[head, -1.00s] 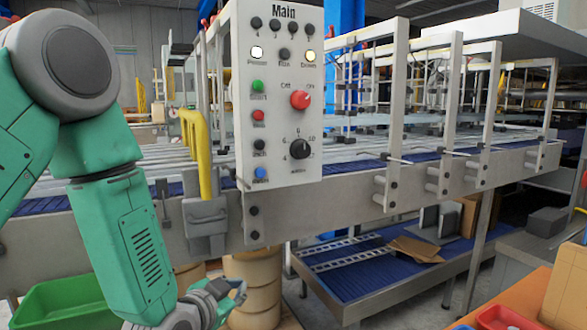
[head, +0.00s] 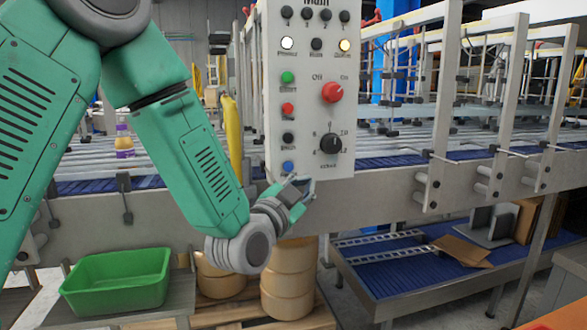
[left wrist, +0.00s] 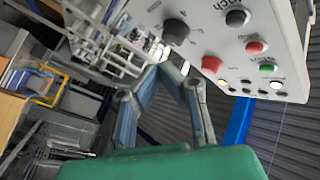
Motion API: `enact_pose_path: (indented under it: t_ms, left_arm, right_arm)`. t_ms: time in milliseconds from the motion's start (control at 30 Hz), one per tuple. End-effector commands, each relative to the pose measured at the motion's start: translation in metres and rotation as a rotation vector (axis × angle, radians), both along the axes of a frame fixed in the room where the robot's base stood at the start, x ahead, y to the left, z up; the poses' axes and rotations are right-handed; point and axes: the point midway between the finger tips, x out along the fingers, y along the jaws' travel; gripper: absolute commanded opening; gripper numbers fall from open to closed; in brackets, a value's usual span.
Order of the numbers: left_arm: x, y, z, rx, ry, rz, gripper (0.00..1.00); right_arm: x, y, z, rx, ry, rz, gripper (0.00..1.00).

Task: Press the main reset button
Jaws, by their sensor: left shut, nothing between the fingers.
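The grey control panel headed "Main" (head: 310,60) stands upright in the head view. Its blue button (head: 288,168) is lowest in the left column, under a black button (head: 288,138); its label is too small to read. My left gripper (head: 303,189) is shut and empty, just below and right of the blue button in the picture. I cannot tell the gap in depth. In the left wrist view the shut fingertips (left wrist: 169,66) are below the tilted panel, which shows black, red and green buttons; the blue one is not visible there. My right gripper is out of view.
The panel also carries a red switch (head: 332,92) and a black dial (head: 330,144). The conveyor's metal side rail (head: 390,190) runs behind the gripper. A yellow rail (head: 233,140) stands left of the panel. A green bin (head: 118,281) sits lower left.

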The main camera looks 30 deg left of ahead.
Motion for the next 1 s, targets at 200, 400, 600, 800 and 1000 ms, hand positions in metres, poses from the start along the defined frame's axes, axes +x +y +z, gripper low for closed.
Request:
enact_pose_path:
  t_ms: [200,400,600,800,1000]
  left_arm:
    - [0.008,0.01,0.0,-0.002,0.001,0.003,0.0]
    - [0.026,0.031,0.001,-0.003,0.001,0.003,0.0]
    - [0.043,0.05,0.0,0.001,-0.001,0.001,0.0]
    - [0.054,0.063,0.0,0.001,0.002,0.001,0.0]
    - [0.057,0.067,0.0,0.0,0.001,0.0,0.0]
  right_arm:
    - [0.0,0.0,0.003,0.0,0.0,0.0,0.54]
    - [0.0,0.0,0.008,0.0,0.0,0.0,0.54]
    - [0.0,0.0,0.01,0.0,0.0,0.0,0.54]
    - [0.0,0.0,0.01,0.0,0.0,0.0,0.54]
    - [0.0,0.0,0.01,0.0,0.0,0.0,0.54]
